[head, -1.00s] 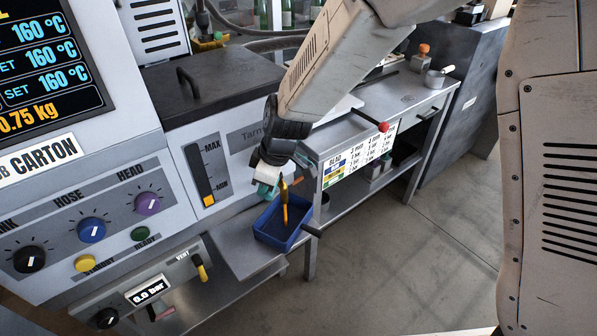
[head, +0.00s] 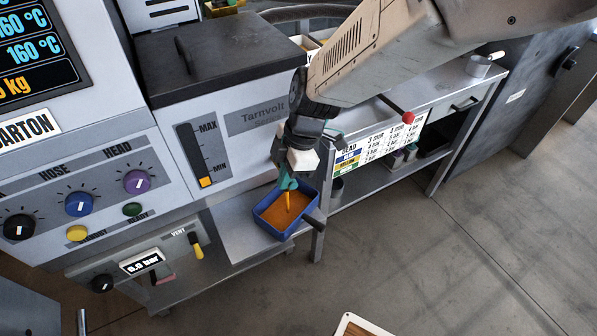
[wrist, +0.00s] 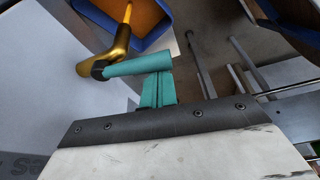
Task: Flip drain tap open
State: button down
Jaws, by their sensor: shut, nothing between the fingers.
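The brass drain tap (wrist: 118,52) shows at the upper left of the wrist view, with a dark end piece. Orange fluid runs from it into the blue tray (head: 308,216), whose floor is covered in orange. The stream (head: 289,201) shows in the head view just below my gripper (head: 288,184). My teal fingers are shut and empty, and they also show in the wrist view (wrist: 158,88). A teal bar (wrist: 140,65) spans from the fingers to the tap's dark end; I cannot tell whether it is a fingertip or the lever. In the head view my gripper mostly hides the tap.
The melter tank (head: 235,125) with its dark lid stands behind the tap. The control panel with knobs (head: 78,204) is at left. A dark handle (head: 315,221) juts from the tray. A bench (head: 440,92) with a red knob (head: 408,117) is at right. Floor in front is open.

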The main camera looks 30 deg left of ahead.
jog(key=shift+w+d, duration=0.15)
jog(key=shift+w, duration=0.05)
dwell(0.6)
jog(key=v, duration=1)
